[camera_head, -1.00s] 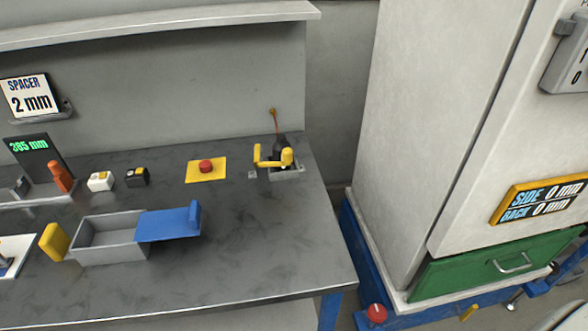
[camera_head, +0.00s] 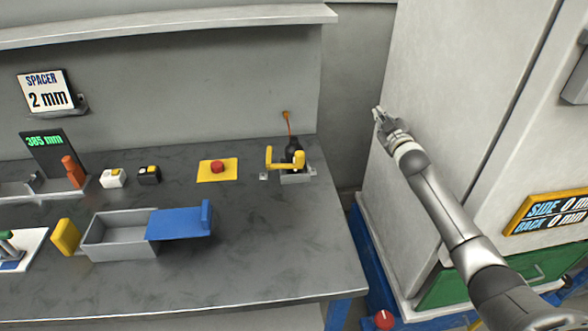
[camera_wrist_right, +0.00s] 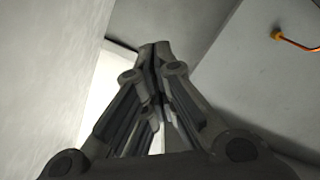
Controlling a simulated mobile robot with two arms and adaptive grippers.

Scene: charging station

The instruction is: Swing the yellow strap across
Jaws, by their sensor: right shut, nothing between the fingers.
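The yellow strap (camera_head: 285,163) is a bent yellow bar on a small grey and black holder (camera_head: 296,177) at the right end of the bench, with its raised end towards the left. My right gripper (camera_head: 378,113) is in front of the white cabinet, to the right of and higher in the picture than the strap. It is apart from the strap. In the right wrist view its fingers (camera_wrist_right: 155,48) are together with nothing between them. The strap does not show in that view. My left gripper is not in view.
An orange cable (camera_head: 287,121) rises behind the strap; its end also shows in the wrist view (camera_wrist_right: 279,36). A red button on a yellow plate (camera_head: 205,172) lies left of the strap. The white cabinet (camera_head: 440,60) stands close to my right arm. A grey box with a blue lid (camera_head: 180,223) is nearer.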

